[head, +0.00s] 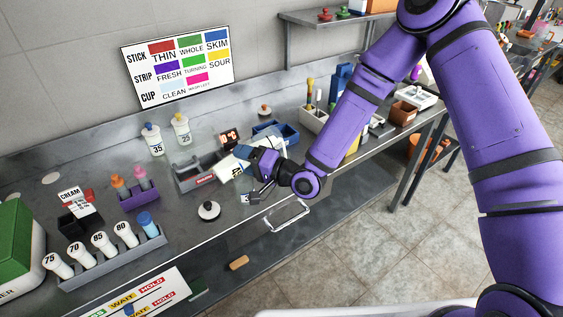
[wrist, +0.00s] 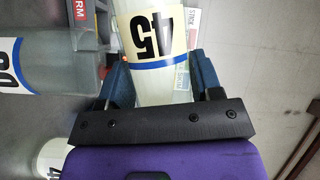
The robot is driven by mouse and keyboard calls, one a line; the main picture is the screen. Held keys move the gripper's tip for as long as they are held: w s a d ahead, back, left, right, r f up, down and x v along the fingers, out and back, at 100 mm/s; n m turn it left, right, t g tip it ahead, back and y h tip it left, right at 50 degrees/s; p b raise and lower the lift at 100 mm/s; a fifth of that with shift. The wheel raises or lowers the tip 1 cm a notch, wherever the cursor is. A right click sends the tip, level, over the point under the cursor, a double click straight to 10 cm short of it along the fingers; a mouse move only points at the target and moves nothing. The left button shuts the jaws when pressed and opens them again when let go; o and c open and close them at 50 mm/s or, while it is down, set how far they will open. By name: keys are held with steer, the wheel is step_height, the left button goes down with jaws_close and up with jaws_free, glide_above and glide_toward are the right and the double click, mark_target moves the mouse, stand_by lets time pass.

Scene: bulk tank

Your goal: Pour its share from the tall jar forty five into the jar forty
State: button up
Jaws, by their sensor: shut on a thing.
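My gripper (wrist: 162,82) is shut on the tall jar forty five (wrist: 150,35), a pale jar with a black 45 on a cream label and a blue band. The blue finger pads press on both its sides. In the head view my gripper (head: 268,172) is over the bench, near the grey rack, and hides much of the jar. In the wrist view a wide jar (wrist: 35,70) lies to the left, its label cut off with a 0 showing. Another numbered jar (wrist: 52,158) shows at the lower left, partly cut off. I cannot tell for sure which is jar forty.
Jars 35 (head: 152,140) and 25 (head: 181,130) stand at the back. A rack holds white jars 75 to 80 (head: 102,242) at front left. A white lidded jar (head: 208,211) stands mid-bench. A grey rack (head: 190,176) is left of my gripper. A sign (head: 178,66) leans on the wall.

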steer(key=shift+w+d+m+p, duration=0.1)
steer(key=shift+w+m+p, duration=0.05)
steer(key=shift+m+p, duration=0.2)
stand_by(1.3)
